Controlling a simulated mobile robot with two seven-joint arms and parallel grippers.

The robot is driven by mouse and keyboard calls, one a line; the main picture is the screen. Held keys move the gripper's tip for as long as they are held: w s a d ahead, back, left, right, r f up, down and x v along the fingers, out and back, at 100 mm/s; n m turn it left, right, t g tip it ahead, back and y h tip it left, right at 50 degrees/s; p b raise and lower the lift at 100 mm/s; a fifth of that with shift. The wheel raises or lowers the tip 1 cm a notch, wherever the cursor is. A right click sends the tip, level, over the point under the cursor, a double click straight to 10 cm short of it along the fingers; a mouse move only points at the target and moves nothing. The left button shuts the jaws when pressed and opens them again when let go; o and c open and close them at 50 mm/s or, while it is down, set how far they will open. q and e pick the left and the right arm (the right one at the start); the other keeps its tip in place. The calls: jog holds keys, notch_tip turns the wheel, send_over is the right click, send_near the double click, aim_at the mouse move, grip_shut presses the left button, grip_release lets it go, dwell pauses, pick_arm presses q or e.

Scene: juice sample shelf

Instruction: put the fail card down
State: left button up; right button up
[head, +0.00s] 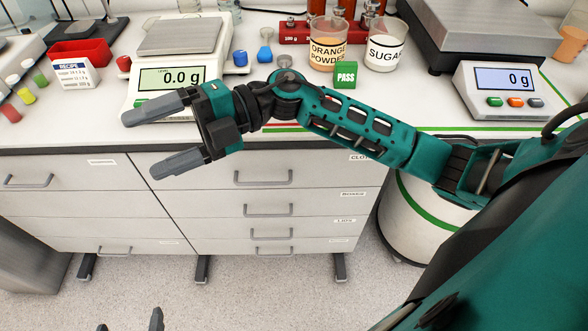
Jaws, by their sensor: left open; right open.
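I see no fail card in the head view. A green block marked PASS (345,75) stands on the counter in front of the orange powder beaker. My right gripper (142,146) is open and empty, its two grey fingers spread apart pointing left, over the counter's front edge and in front of the small scale. My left gripper (130,322) shows only its two fingertips at the bottom edge, apart with nothing visible between them. The rest of it is out of view.
The counter (245,103) holds a small scale (165,77) reading 0.0 g, a larger scale (500,80), a sugar beaker (385,52), an orange powder beaker (327,52), a red box (80,50) and a recipe card (74,75). Drawers (262,196) are below.

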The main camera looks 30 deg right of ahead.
jog(key=w+d+f+m+t+h, duration=0.2)
jog(key=d+f+m+t+h, duration=0.25)
jog(key=m+t, duration=0.5)
jog(key=w+d+f+m+t+h, duration=0.1)
jog(key=d+f+m+t+h, duration=0.35)
jog(key=m, duration=0.75)
jog(key=s+d+f+m+g+h, duration=0.2)
jog(key=s+f, duration=0.4)
jog(key=f, duration=0.4)
jog(key=s+d+f+m+g+h, duration=0.1)
jog(key=s+d+f+m+h, duration=0.3)
jog(key=f, duration=0.5)
jog(key=s+m+h, duration=0.1)
jog(key=s+m, duration=0.1)
jog(key=m, duration=0.1)
jog(key=shift+s+f+g, duration=0.3)
jog(key=shift+f+g, duration=0.05)
jog(key=shift+g, duration=0.05)
jog(key=shift+m, duration=0.25)
